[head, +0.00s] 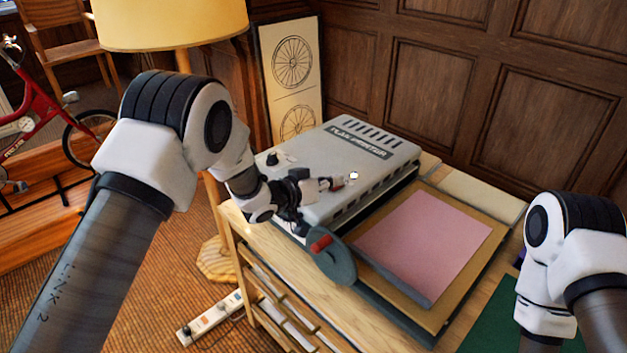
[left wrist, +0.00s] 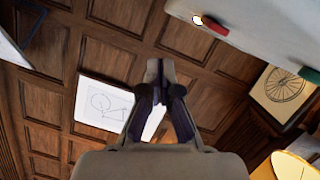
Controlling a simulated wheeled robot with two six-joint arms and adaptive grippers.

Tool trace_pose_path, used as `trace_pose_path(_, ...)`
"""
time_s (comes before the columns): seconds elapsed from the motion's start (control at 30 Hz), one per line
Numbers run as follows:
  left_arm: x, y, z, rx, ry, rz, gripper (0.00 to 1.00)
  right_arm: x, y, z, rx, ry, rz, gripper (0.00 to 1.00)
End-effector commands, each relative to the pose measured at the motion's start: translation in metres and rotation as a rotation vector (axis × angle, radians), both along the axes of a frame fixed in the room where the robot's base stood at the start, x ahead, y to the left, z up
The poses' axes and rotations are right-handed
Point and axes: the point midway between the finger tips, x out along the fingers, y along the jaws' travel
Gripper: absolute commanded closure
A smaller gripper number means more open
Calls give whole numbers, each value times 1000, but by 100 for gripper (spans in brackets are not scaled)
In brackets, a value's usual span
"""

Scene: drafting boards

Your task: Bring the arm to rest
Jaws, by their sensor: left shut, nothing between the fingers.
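My left arm reaches in from the left of the head view. Its gripper (head: 326,184) is over the near side of a grey machine lettered "PLAN PRINTER" (head: 375,140). In the left wrist view the gripper's two dark fingers (left wrist: 157,70) are closed together with nothing between them. The fingertips are apart from the machine's red switch (left wrist: 215,22) and its small lit lamp (left wrist: 198,19). My right arm shows at the right edge of the head view, but its gripper is out of the frame.
A dial wheel with a red handle (head: 321,243) stands at the machine's front corner. A pink sheet (head: 425,245) lies on a board beside the machine, on a wooden cabinet (head: 255,255). A lamp with a yellow shade (head: 168,22) stands at the left, with a power strip (head: 210,318) on the floor.

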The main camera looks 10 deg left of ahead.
Motion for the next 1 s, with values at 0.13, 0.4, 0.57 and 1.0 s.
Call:
trace_pose_path(0.13, -20, 16, 19, -2, 2, 7, 100, 1, 0, 4, 0, -2, 0, 100)
trace_pose_path(0.4, -70, 50, 36, -3, 0, 4, 100, 0, 0, -9, 0, 0, 0, 100)
trace_pose_path(0.57, -79, 56, 40, -2, 0, 3, 100, 0, 0, -10, 0, 0, 0, 100)
trace_pose_path(1.0, -192, 79, -181, 41, 508, 154, 100, 0, 0, -9, 0, -1, 0, 100)
